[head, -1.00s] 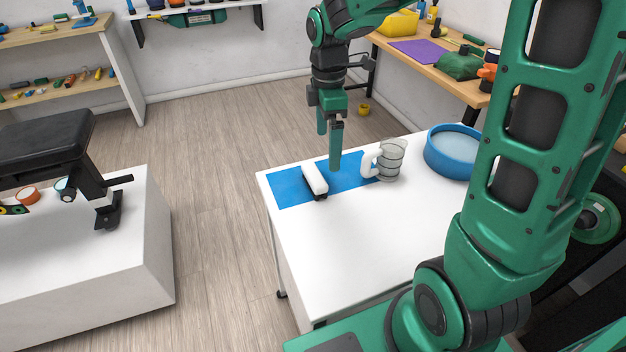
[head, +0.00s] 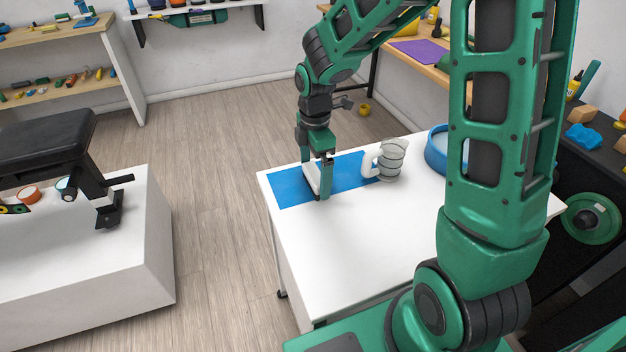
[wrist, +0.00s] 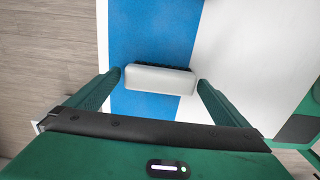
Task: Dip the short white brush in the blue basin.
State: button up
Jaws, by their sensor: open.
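The short white brush (head: 312,180) lies on the blue mat (head: 290,191) on the white table, partly hidden by my gripper in the head view. In the wrist view the brush (wrist: 160,79) lies crosswise, its white back toward me and dark bristles along its far edge. My gripper (wrist: 160,85) is open, with one finger beside each end of the brush and small gaps showing. In the head view my gripper (head: 316,190) is down at the brush. The blue basin (head: 437,152) stands at the table's right, partly hidden by my arm.
The front of the white table (head: 350,240) is bare. A workbench (head: 428,68) stands behind.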

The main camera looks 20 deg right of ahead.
jog(key=shift+f, duration=0.8)
jog(key=shift+c, duration=0.3)
jog(key=c, duration=0.9)
jog(key=shift+r, duration=0.1)
jog(key=shift+r, duration=0.65)
notch_tip(320, 180, up, 3)
jog(key=shift+w, duration=0.1)
jog(key=s+a+r, duration=0.2)
jog(key=s, duration=0.1)
jog(key=s+a+r, duration=0.2)
jog(key=s+a, duration=0.1)
jog(key=s+a+r, duration=0.2)
jog(key=a, duration=0.1)
jog(key=shift+s+r, duration=0.3)
jog(key=shift+s, duration=0.1)
